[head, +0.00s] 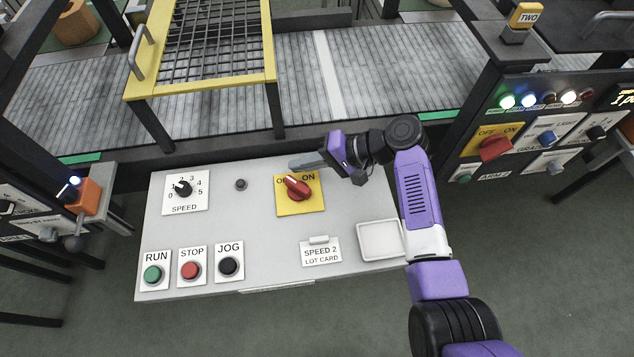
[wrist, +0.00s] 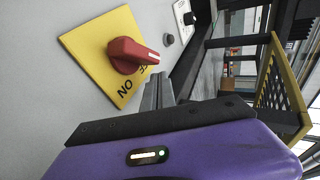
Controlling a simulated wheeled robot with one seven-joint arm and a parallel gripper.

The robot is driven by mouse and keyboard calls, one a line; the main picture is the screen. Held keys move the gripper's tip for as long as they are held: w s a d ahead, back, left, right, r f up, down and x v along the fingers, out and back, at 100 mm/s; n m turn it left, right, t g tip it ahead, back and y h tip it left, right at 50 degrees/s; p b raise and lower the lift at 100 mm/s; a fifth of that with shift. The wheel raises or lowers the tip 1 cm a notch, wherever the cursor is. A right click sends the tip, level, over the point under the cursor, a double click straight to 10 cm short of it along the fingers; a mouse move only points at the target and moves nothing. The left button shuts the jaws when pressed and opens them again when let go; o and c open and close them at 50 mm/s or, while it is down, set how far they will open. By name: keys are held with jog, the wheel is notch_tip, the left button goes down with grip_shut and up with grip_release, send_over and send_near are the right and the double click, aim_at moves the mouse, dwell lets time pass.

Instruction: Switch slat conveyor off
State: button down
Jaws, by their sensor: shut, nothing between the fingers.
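The red rotary switch knob (head: 298,188) sits on a yellow OFF/ON plate (head: 315,204) on the sloping light-grey control panel. Its narrow end points up-left, toward the OFF side; the knob partly covers the OFF lettering. In the wrist view the knob (wrist: 125,55) shows a white mark on its end, and ON is readable on the plate (wrist: 88,45). My gripper (head: 300,162) is shut and empty, just beyond the plate's far edge. In the wrist view the shut fingers (wrist: 157,90) are close to the knob, with no clear contact. The slat conveyor (head: 390,70) runs behind the panel.
The panel also carries a SPEED dial (head: 183,188), a small dark button (head: 241,184), RUN (head: 152,273), STOP (head: 191,270) and JOG (head: 229,266) buttons, a lot card (head: 320,252) and an empty tray (head: 381,240). A yellow-framed guard (head: 130,82) stands over the conveyor. Another panel (head: 510,135) is at right.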

jog(key=shift+d, duration=0.1)
jog(key=shift+b+v, duration=0.3)
jog(key=shift+v, duration=3.55)
